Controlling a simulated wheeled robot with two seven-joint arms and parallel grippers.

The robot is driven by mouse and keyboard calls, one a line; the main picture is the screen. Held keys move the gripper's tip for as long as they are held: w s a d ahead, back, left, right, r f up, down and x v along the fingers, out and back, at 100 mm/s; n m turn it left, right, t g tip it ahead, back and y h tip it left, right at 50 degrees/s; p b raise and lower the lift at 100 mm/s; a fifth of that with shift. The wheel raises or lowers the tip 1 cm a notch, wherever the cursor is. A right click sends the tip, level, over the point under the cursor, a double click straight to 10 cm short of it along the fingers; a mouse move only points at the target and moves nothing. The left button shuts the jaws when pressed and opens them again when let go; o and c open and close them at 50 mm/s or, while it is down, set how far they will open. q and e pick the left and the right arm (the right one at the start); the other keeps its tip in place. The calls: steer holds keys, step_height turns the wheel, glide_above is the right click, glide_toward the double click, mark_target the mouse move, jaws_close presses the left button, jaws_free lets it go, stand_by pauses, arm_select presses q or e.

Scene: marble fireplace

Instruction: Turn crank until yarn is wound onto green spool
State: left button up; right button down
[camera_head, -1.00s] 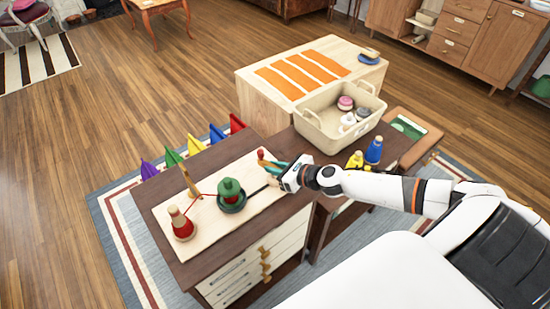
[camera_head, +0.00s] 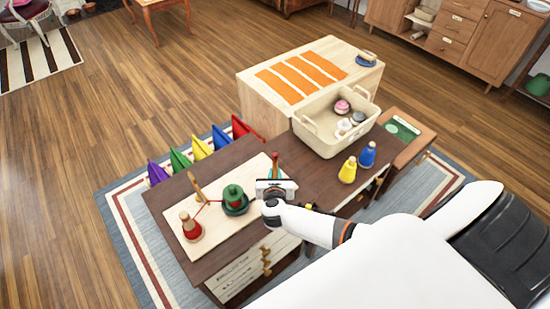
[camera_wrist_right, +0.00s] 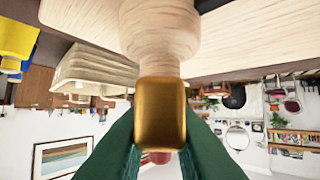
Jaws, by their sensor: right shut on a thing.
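A pale board (camera_head: 215,242) on the dark cabinet top carries a red spool (camera_head: 190,229), a wooden post (camera_head: 196,186) and a green spool (camera_head: 233,194) on a dark round base. Red yarn runs from the red spool by the post to the green spool. My right gripper (camera_head: 275,168) is at the board's right end, beside the green spool. In the right wrist view its green fingers are shut around the crank handle, with its gold collar (camera_wrist_right: 161,112) and pale wooden part (camera_wrist_right: 158,35). The crank arm is hidden behind my gripper in the head view. My left gripper is out of view.
A cream basket (camera_head: 325,143) stands behind and right of my gripper. Coloured triangular flags (camera_head: 201,147) line the cabinet's far left side.

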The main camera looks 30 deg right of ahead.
steer(key=shift+m+g+h, duration=1.9)
steer(key=shift+m+h, duration=0.1)
steer(key=shift+m, duration=0.3)
steer(key=c, duration=1.4)
jaws_free()
steer(key=shift+o, duration=0.2)
steer(key=v, duration=1.2)
steer(key=shift+w, duration=0.1)
